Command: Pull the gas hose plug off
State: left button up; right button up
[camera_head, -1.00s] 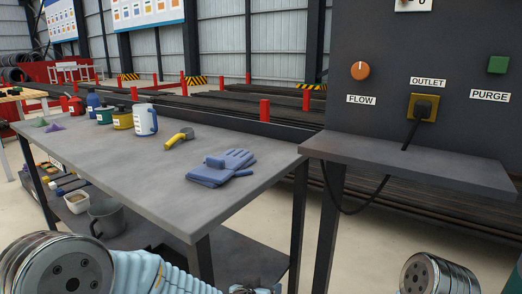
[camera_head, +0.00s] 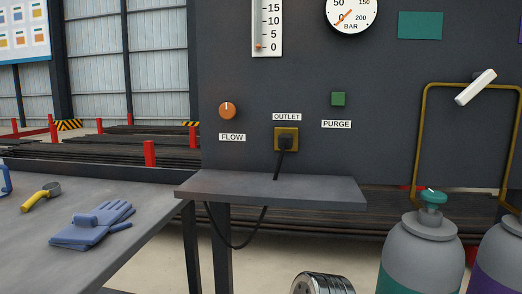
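The black gas hose plug (camera_head: 285,143) sits in the brass square socket (camera_head: 278,133) under the OUTLET label on the dark panel. Its black hose (camera_head: 265,228) runs down behind the small grey shelf (camera_head: 270,189) and hangs in a loop below it. Neither gripper shows in the head view. Only a round metal part of one of my arms (camera_head: 322,284) shows at the bottom edge, well below the plug.
An orange FLOW knob (camera_head: 227,110) and a green PURGE button (camera_head: 338,99) flank the socket. Gas cylinders (camera_head: 423,255) stand at the lower right. A workbench (camera_head: 40,258) with blue gloves (camera_head: 93,226) is at the left. The space before the plug is clear.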

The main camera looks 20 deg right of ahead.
aim_at(287, 139)
jog(key=k, duration=0.65)
jog(key=z, duration=2.2)
jog(key=i+j, duration=0.15)
jog(key=j, duration=0.2)
jog(key=i+j, duration=0.15)
jog(key=j, duration=0.2)
jog(key=i+j, duration=0.15)
jog(key=j, duration=0.2)
jog(key=i+j, duration=0.15)
jog(key=j, duration=0.2)
